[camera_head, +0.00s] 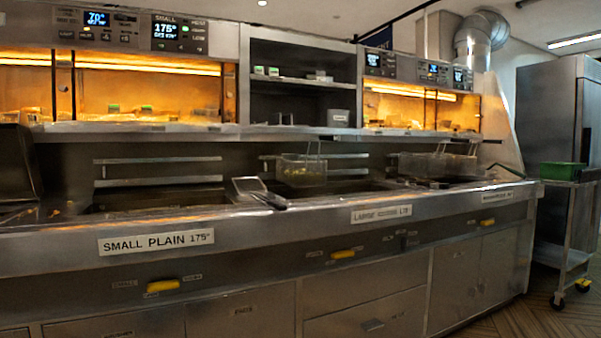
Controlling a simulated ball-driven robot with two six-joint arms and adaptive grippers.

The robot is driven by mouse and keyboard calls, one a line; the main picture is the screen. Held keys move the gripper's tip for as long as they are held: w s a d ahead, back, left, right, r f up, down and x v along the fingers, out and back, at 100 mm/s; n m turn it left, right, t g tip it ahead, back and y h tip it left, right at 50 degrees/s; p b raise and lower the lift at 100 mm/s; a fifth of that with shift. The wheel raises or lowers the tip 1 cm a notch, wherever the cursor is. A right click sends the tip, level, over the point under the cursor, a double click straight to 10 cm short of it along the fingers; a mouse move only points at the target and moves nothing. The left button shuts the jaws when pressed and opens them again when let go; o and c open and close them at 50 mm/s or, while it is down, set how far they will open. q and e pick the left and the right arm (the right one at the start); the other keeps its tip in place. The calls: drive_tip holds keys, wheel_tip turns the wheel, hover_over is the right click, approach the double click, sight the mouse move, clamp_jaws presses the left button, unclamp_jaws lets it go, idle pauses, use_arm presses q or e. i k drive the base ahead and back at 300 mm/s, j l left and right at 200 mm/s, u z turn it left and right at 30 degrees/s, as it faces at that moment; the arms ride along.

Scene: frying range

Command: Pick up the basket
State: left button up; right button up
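A wire fry basket (301,171) with some yellowish food in it hangs above the middle fryer vat, near the back wall. Its handle rises upward at its right side. More wire baskets (437,165) hang over the right-hand vat; I cannot tell how many they are. Neither of my grippers shows in the head view.
The long steel fryer counter carries a "SMALL PLAIN 175°" label (156,242) at its front. A metal scoop-like tool (250,188) lies at the counter's middle. A trolley with a green bin (561,172) stands at the right. Floor at the lower right is clear.

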sight(294, 171)
drive_tip(key=i+l+u, duration=0.1)
drive_tip(key=i+l, duration=0.2)
drive_tip(key=i+l+u, duration=0.1)
drive_tip(key=i+l, duration=0.15)
drive_tip(key=i+l+u, duration=0.1)
drive_tip(key=i+l, duration=0.15)
drive_tip(key=l, duration=0.25)
drive_tip(key=i+l, duration=0.25)
drive_tip(key=i+l+u, duration=0.15)
drive_tip(key=l, duration=0.35)
drive_tip(key=i+l+u, duration=0.1)
drive_tip(key=i+l, duration=0.2)
drive_tip(key=l, duration=0.1)
